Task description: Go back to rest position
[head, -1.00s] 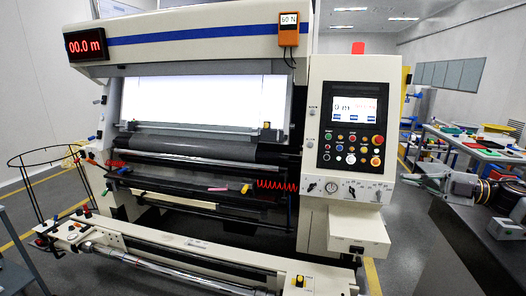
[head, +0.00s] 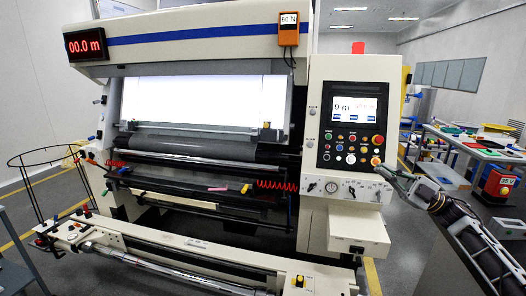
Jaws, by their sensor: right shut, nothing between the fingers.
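My right gripper (head: 381,168) is shut and empty. It is at the right edge of the inspection machine's control panel (head: 349,130), close to the lowest right-hand button (head: 376,161). I cannot tell whether its tips touch the panel. My right arm runs from there down to the lower right corner. My left gripper is not in view.
The white inspection machine (head: 190,40) with its lit screen (head: 190,100) fills the left and middle. A round wire basket (head: 45,160) stands at its left. At the right are a worktable (head: 480,150) with coloured items and a red-yellow device (head: 497,182).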

